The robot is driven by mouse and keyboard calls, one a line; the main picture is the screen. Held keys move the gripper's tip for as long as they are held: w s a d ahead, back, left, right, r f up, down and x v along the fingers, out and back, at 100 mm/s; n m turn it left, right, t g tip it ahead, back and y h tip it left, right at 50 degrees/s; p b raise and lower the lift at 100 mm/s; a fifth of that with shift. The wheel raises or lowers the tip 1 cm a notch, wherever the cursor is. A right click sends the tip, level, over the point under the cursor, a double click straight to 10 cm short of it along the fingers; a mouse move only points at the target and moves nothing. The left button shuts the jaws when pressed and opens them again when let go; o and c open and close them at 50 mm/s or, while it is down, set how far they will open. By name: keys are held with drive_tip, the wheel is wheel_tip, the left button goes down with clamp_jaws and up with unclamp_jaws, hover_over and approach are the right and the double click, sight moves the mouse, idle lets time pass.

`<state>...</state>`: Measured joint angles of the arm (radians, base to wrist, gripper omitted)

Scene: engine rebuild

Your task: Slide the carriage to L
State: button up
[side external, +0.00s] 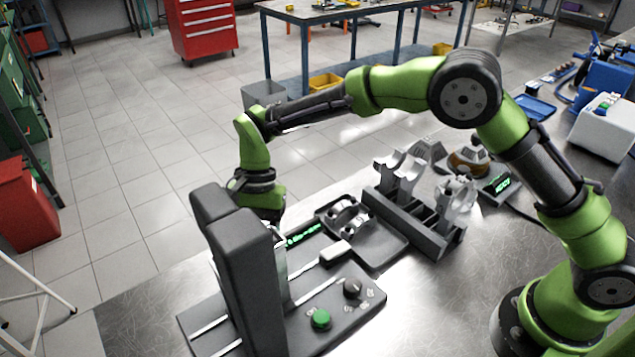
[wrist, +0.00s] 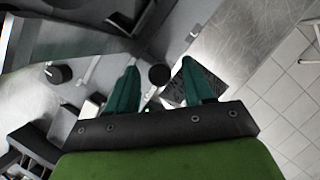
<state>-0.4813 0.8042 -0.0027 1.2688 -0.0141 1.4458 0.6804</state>
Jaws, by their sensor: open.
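A grey bench machine with two tall dark upright blocks (side external: 248,275) stands at the front of the bench in the side view. Pale rails (side external: 315,290) run across its base. I take the upright part on the rails to be the carriage, but cannot be sure. An L mark is not readable. My gripper (wrist: 158,62) points down behind the uprights, its fingers hidden in the side view. In the wrist view its two green fingers are apart, with a round black knob (wrist: 159,75) showing between them. Contact with the knob cannot be told.
The base carries a green button (side external: 320,318) and a black dial (side external: 352,288). A dark tray (side external: 378,247) with metal caps and a grey rack (side external: 425,236) with metal parts stand behind and to the right. Bare bench lies right of the machine.

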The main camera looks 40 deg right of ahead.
drive_tip(key=shift+c, duration=0.5)
clamp_jaws()
drive_tip(key=shift+a, duration=3.55)
drive_tip(key=shift+a+r, duration=0.1)
drive_tip(key=shift+o, duration=0.5)
unclamp_jaws()
